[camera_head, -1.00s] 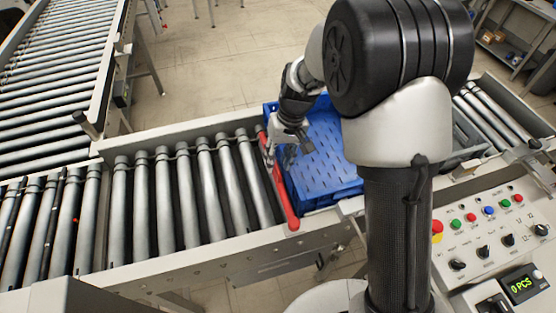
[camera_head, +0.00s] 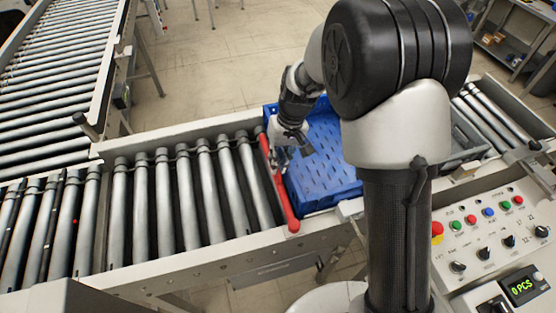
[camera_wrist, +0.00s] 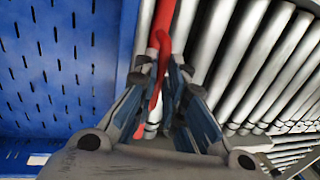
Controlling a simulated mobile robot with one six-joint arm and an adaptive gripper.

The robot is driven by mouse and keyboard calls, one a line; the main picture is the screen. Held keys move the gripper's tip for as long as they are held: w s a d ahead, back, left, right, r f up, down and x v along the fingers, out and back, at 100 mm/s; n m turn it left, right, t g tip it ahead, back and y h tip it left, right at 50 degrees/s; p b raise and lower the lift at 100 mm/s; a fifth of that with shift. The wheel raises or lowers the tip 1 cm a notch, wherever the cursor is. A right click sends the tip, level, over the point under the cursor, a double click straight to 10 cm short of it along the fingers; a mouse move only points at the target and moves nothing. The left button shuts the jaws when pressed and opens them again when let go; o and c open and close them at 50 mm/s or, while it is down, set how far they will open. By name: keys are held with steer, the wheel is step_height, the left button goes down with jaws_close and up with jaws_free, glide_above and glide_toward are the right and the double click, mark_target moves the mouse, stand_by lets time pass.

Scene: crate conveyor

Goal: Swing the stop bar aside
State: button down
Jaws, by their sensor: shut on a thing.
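The red stop bar (camera_head: 285,198) lies across the conveyor rollers, just left of the blue crate (camera_head: 328,150). My gripper (camera_head: 279,158) reaches down over the bar from the crate side. In the wrist view my gripper (camera_wrist: 160,88) has its two fingers on either side of the red bar (camera_wrist: 156,72), closed on it. The blue crate (camera_wrist: 60,60) fills the left of the wrist view. Part of the crate and the bar's middle are hidden by my arm in the head view.
The bare conveyor rollers (camera_head: 180,195) run to the left of the bar. A control panel (camera_head: 490,225) with buttons and a "0 PCS" display is at the lower right. A second roller conveyor (camera_head: 60,70) stands at the upper left.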

stand_by(0.4)
steer(key=shift+s+a+n, duration=0.25)
steer(key=shift+a+n, duration=0.25)
steer(key=shift+a, duration=0.2)
steer(key=s+a+n+h, duration=0.1)
steer(key=s+a+n, duration=0.4)
steer(key=s+n, duration=0.3)
steer(key=s+a+n+g+h, duration=0.1)
steer(key=s+a+n, duration=0.4)
steer(key=s+n, duration=0.4)
steer(key=shift+s+a+g+h, duration=0.15)
steer(key=shift+s+g+h, duration=0.2)
steer(key=shift+s, duration=0.85)
steer(key=c, duration=1.8)
jaws_free()
steer(key=shift+s, duration=0.15)
steer(key=shift+o, duration=0.7)
